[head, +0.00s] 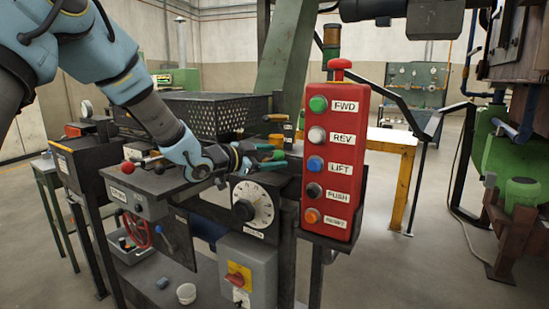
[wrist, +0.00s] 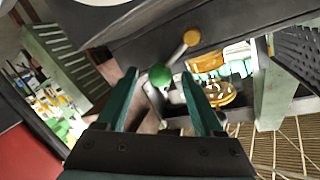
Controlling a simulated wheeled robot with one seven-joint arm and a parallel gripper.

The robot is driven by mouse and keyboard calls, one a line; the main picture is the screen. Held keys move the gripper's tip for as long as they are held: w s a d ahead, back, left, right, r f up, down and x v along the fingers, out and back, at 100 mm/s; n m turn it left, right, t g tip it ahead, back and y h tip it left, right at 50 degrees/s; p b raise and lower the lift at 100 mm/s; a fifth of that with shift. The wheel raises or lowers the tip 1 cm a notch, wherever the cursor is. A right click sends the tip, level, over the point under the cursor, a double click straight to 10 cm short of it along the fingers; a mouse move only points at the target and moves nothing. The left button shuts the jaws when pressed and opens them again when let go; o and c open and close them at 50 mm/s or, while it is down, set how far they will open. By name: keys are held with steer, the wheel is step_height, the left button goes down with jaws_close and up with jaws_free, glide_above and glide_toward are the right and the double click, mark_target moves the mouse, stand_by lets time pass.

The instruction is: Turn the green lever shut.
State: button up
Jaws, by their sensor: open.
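The green lever's round knob (wrist: 159,75) shows in the wrist view, between and a little beyond my two fingertips. Its shaft runs behind it and is mostly hidden. My gripper (wrist: 163,82) is open, with one dark green finger on each side of the knob. I cannot tell whether a finger touches it. In the head view my gripper (head: 270,155) reaches right over the dark bench, above the white dial (head: 252,205) and left of the red button box. The lever cannot be told apart from the green fingers there.
The red button box (head: 337,160) stands close to the right of my gripper. An orange-yellow knob (wrist: 192,37) on a bar lies just beyond the green one. A perforated black bin (head: 225,115) is behind my forearm. A red ball knob (head: 127,167) is at the left.

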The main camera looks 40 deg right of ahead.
steer(key=a+r+b, duration=0.1)
steer(key=a+b, duration=0.1)
steer(key=a, duration=0.7)
steer(key=shift+a+r, duration=0.3)
steer(key=shift+a, duration=0.1)
